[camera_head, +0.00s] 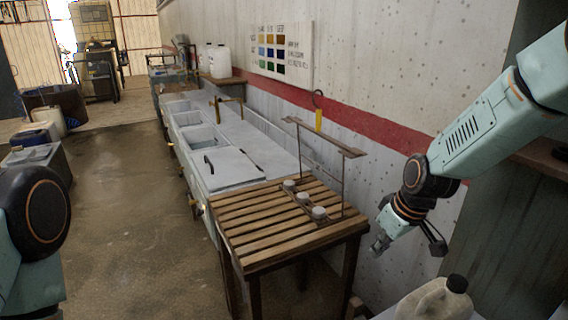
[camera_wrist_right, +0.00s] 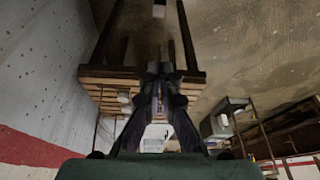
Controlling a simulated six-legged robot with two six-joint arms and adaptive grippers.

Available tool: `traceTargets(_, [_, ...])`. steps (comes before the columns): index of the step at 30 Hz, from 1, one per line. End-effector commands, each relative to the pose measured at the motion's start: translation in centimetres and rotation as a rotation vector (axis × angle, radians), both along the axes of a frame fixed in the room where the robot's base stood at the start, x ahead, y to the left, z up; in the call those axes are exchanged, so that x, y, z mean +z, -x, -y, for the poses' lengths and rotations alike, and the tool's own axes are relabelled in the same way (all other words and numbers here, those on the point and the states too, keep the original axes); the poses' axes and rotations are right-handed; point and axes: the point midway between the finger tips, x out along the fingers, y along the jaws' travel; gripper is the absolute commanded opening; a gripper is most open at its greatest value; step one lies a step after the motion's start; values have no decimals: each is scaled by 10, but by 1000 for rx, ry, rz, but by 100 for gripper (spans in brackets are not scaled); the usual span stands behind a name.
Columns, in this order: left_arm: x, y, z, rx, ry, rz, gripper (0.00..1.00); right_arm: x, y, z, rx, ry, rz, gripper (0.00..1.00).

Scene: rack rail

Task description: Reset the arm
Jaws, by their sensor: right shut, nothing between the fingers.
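My right arm comes in from the upper right in the head view. Its gripper (camera_head: 380,243) hangs in the air to the right of a slatted wooden table, pointing down and left. In the right wrist view the fingers of this gripper (camera_wrist_right: 160,72) are together with nothing between them. Of my left arm, only a rounded joint and a link show at the left edge of the head view; its gripper is out of view.
The wooden table (camera_head: 262,236) carries a metal rack frame (camera_head: 343,186) and several pale round pieces. A sink counter (camera_head: 222,168) runs behind it along the wall. A white jug (camera_head: 437,303) stands below my right gripper. The floor (camera_head: 120,215) at left is open.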

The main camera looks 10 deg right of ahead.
Motion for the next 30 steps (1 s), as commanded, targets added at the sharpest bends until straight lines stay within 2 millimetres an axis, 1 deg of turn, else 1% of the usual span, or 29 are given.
traceTargets(1, [0,0,0,0,0,0,40,3,-8,1,-38,-6,34,0])
traceTargets(2, [0,0,0,0,0,0,40,3,-11,1,-66,-12,57,0])
traceTargets(5, [0,0,0,0,0,0,40,-2,-14,-4,-179,-46,134,0])
traceTargets(6, [-3,0,0,0,0,0,40,-13,-10,-8,-224,-59,153,0])
traceTargets(8, [-11,0,0,0,0,0,40,-41,4,-15,-283,-72,161,0])
traceTargets(9, [-18,0,0,0,0,0,40,-63,17,-19,-322,-79,160,0])
traceTargets(11, [-28,0,0,0,0,0,40,-98,40,-26,-372,-86,148,0])
traceTargets(12, [-35,0,0,0,0,0,40,-118,56,-30,-399,-88,138,0])
traceTargets(14, [-44,0,0,0,0,-1,40,-148,82,-35,-433,-87,115,0])
traceTargets(15, [-50,0,0,0,0,0,40,-166,100,-38,-452,-84,100,0])
traceTargets(17, [-60,0,0,0,0,0,40,-193,129,-42,-475,-77,67,0])
traceTargets(18, [-66,0,0,0,0,0,40,-210,149,-44,-487,-69,43,0])
traceTargets(20, [-76,0,0,0,0,0,40,-234,180,-47,-500,-56,4,0])
traceTargets(21, [-82,0,0,0,0,0,40,-249,201,-49,-503,-45,-26,0])
traceTargets(23, [-92,0,0,0,0,0,40,-269,233,-52,-502,-26,-74,0])
traceTargets(24, [-98,0,0,0,0,0,40,-281,254,-53,-497,-12,-110,0])
traceTargets(27, [-111,0,0,0,0,0,40,-306,301,-56,-474,21,-204,0])
traceTargets(30, [-121,0,0,0,0,0,40,-324,334,-57,-455,45,-274,0])
